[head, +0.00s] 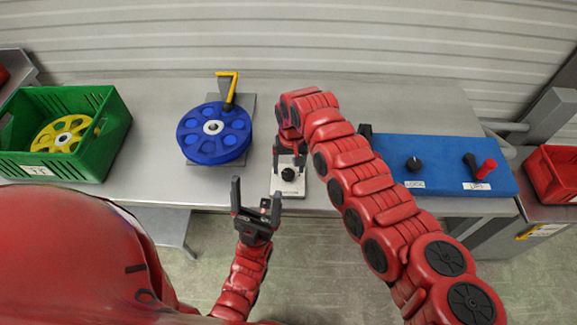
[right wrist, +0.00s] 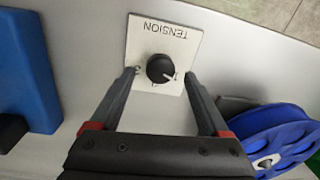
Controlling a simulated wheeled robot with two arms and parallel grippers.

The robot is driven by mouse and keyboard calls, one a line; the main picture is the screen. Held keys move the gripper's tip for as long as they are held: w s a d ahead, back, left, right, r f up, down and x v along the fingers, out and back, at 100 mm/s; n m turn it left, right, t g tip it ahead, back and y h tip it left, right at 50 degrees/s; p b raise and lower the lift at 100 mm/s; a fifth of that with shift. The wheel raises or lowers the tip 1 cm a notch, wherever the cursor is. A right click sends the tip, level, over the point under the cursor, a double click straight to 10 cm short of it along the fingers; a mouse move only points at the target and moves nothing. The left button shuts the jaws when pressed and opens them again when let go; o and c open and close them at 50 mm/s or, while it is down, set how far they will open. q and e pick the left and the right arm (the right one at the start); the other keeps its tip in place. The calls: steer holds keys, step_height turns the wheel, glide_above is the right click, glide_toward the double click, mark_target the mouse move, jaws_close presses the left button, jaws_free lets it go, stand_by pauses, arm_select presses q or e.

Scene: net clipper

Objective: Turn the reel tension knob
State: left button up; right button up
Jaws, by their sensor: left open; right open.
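The tension knob (head: 288,174) is small, round and black, on a white plate (head: 287,190) at the table's front. In the right wrist view the knob (right wrist: 160,68) has a white pointer mark, and its plate (right wrist: 163,41) reads "TENSION". My right gripper (head: 288,160) is open and reaches down over the plate. In the right wrist view its fingertips (right wrist: 159,76) lie either side of the knob, with gaps; I cannot tell their height above it. My left gripper (head: 256,191) is open and empty, in front of the table edge, left of the plate.
A blue reel (head: 214,134) with a yellow-handled bracket (head: 228,84) stands left of the plate. A green crate (head: 117,135) holds a yellow reel (head: 63,134). A blue control panel (head: 440,165) with a knob and red-handled lever (head: 487,169) lies right of my right arm.

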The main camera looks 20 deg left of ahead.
steer(key=shift+f, duration=1)
jaws_close()
